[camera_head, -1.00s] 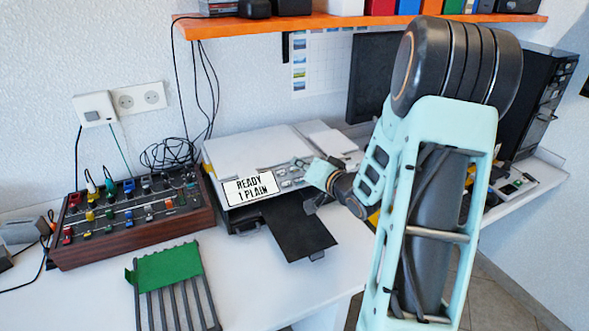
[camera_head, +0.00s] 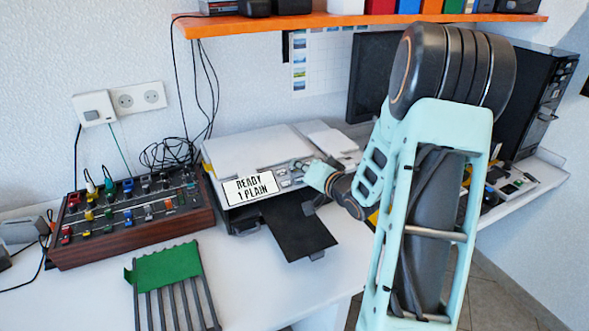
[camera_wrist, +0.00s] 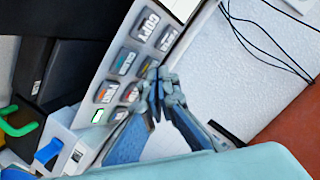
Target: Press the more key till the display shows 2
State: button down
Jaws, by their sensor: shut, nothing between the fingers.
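The white printer (camera_head: 262,150) stands on the desk. Its display (camera_head: 249,188) reads "READY 1 PLAIN". Its key panel shows in the wrist view, with grey keys such as the COPY key (camera_wrist: 145,25); the other labels are small and tilted, and I cannot tell which is the more key. My gripper (camera_wrist: 155,85) is shut and empty, its fingertips over the panel's edge beside the keys. Whether they touch a key I cannot tell. In the head view my gripper is at the panel's right part, its fingertips hard to make out.
A black paper tray (camera_head: 300,225) sticks out of the printer's front. A mixer box (camera_head: 130,220) with coloured knobs stands on the left. A green-topped rack (camera_head: 168,265) lies in front. An orange shelf (camera_head: 350,20) hangs above; a dark screen (camera_head: 374,75) stands behind.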

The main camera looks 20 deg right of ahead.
jog(key=shift+w+f, duration=0.15)
jog(key=shift+f, duration=0.1)
dwell(0.5)
jog(key=shift+s+r+p, duration=0.45)
jog(key=shift+r+p, duration=0.2)
jog(key=shift+r, duration=0.1)
jog(key=shift+s+r+p, duration=0.3)
jog(key=shift+r+p, duration=0.3)
jog(key=shift+r, duration=0.05)
jog(key=shift+s+r+p, duration=0.25)
jog(key=shift+r+p, duration=0.35)
jog(key=shift+s+r+p, duration=0.65)
jog(key=shift+r+p, duration=0.3)
